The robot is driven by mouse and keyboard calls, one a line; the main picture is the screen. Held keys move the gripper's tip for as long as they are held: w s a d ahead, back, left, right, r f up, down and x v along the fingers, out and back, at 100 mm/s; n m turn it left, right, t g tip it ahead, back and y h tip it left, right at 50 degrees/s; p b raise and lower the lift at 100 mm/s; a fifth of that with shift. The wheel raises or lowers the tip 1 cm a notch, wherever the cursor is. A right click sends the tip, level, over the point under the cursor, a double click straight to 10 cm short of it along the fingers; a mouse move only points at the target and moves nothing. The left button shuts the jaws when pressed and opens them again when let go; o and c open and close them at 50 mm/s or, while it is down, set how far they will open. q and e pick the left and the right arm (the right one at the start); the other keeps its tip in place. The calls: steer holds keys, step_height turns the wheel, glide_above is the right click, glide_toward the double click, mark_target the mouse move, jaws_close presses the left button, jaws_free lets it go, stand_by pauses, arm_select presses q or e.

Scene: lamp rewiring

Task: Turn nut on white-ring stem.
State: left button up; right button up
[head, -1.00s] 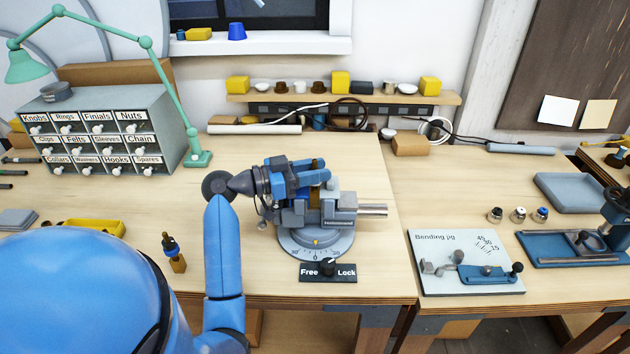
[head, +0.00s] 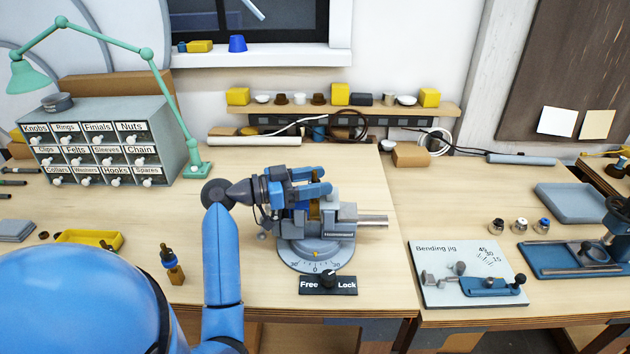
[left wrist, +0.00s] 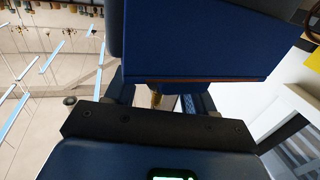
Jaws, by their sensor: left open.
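My left gripper (head: 318,184) is open over the grey vise (head: 345,212) on its round dial base. An upright brass-coloured piece (head: 315,209) shows at the vise, below the fingers. In the left wrist view a small brass tip (left wrist: 156,98) shows between the dark finger parts. I cannot tell whether the fingers touch it. No white ring can be made out there; the gripper hides most of the piece. Three small capped parts stand on the right bench: one dark (head: 496,225), one whitish (head: 518,226), one blue-topped (head: 542,225). My right gripper is not in view.
A Free/Lock switch plate (head: 343,286) lies before the vise. A blue-ringed piece on a brass block (head: 174,272) stands to the left, near a yellow tray (head: 70,238). The bending jig (head: 432,293) is to the right. Labelled drawers (head: 163,125) stand behind left.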

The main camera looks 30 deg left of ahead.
mark_target(313, 182)
arm_select(q)
steer(key=b+v, duration=0.1)
steer(key=v, duration=0.6)
steer(key=shift+s+a+b, duration=0.15)
steer(key=shift+s+b, duration=0.1)
steer(key=shift+b, duration=0.15)
steer(key=shift+s+f+n+t+y+p, duration=0.1)
steer(key=shift+s+n+t+y+p, duration=0.15)
steer(key=shift+n+t+y+p, duration=0.35)
steer(key=s+d+n+t+y+p, duration=0.2)
steer(key=s+n+t+y+p, duration=0.1)
steer(key=s+n+y+p, duration=0.3)
steer(key=shift+m+y, duration=0.5)
steer(key=p+x, duration=0.4)
steer(key=x, duration=0.5)
steer(key=shift+w+d+p, duration=0.1)
steer(key=shift+d+p, duration=0.05)
steer(key=shift+p, duration=0.2)
steer(key=shift+x, duration=0.75)
